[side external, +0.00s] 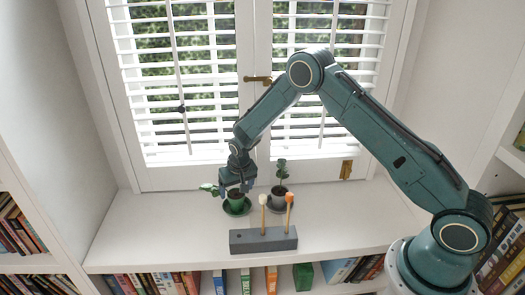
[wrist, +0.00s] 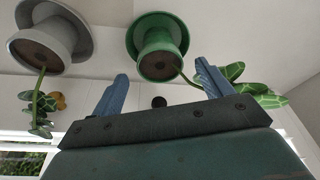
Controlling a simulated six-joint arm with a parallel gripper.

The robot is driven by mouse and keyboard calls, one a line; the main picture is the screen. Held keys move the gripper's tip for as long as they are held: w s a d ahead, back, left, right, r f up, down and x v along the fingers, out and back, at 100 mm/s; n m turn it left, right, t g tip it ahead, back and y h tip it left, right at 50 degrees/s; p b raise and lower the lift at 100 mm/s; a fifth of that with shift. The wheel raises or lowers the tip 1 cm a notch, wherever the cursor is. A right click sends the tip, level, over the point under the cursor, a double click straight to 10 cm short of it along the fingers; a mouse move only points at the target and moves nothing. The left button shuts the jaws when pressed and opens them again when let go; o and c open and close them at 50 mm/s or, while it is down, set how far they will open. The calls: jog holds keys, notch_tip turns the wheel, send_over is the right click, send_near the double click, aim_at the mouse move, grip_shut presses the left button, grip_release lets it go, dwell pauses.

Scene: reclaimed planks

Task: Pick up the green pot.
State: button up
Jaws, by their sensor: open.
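The green pot (side external: 236,206) stands on a green saucer on the white sill, holding a leafy plant that leans left. In the wrist view the green pot (wrist: 160,42) shows its dark soil and a green stem. My gripper (side external: 237,186) is just above the pot, pointing down and partly hiding it. In the wrist view the blue fingers of my gripper (wrist: 163,74) are apart, one toward each side of the pot, with nothing held. I cannot tell whether a finger touches the plant.
A grey pot (side external: 279,195) with a small plant stands close to the right; it also shows in the wrist view (wrist: 42,45). A grey block (side external: 250,243) holding an orange-tipped and a pale-tipped stick lies in front. The shuttered window is behind. The sill's left part is clear.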

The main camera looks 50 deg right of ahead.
aim_at(236, 194)
jog(key=shift+x, duration=2.15)
jog(key=c, duration=1.3)
jog(key=shift+c, duration=0.2)
jog(key=shift+r, duration=0.15)
notch_tip(236, 194, up, 20)
jog(key=shift+r, duration=1.35)
